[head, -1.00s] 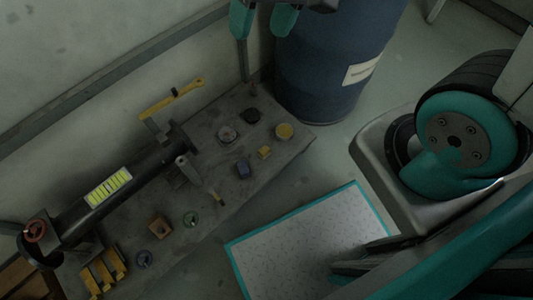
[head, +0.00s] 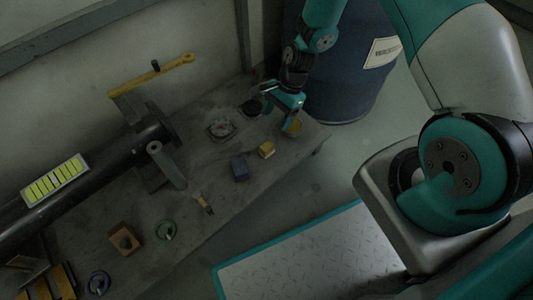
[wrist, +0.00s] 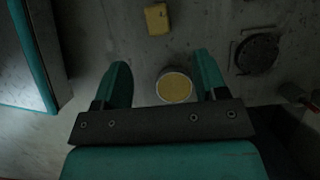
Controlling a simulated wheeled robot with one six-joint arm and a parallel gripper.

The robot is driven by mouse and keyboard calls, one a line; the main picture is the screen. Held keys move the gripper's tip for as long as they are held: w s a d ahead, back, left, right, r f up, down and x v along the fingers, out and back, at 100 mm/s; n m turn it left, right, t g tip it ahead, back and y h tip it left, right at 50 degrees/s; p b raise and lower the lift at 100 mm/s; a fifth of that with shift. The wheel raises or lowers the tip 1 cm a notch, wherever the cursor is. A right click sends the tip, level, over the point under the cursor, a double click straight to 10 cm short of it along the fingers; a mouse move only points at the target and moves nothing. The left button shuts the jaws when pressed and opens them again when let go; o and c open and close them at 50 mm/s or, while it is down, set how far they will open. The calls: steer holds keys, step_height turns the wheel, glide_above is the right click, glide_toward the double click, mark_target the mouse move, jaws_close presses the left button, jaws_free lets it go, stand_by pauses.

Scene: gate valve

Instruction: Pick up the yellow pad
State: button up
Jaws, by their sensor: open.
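Two small yellow things lie on the grey bench. One is a yellow block (head: 266,149), which also shows at the top of the wrist view (wrist: 157,19). The other is a round yellow disc with a pale rim (wrist: 174,87), partly hidden by my gripper in the head view (head: 294,127). I cannot tell for certain which one is the pad. My gripper (head: 281,111) is over the far right end of the bench. In the wrist view its open fingers (wrist: 160,80) frame the round disc, with nothing held. The block lies beyond the fingertips.
A dark blue block (head: 240,169), a round dark fitting (head: 221,128) and a brush-like tool (head: 203,203) lie nearby on the bench (head: 205,155). A blue drum (head: 345,90) stands behind its right end. The black pipe with a yellow lever (head: 165,85) rises at left.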

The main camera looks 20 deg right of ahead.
mark_target(267, 146)
steer(key=b+x, duration=0.3)
steer(key=x, duration=0.4)
steer(key=b+x, duration=0.5)
steer(key=shift+s+d+f, duration=0.15)
steer(key=shift+s+f, duration=0.05)
steer(key=shift+f, duration=0.05)
steer(key=shift+r, duration=0.1)
steer(key=c, duration=1)
steer(key=shift+r, duration=0.15)
step_height(267, 146, up, 20)
steer(key=p, duration=1.1)
steer(key=shift+p, duration=0.4)
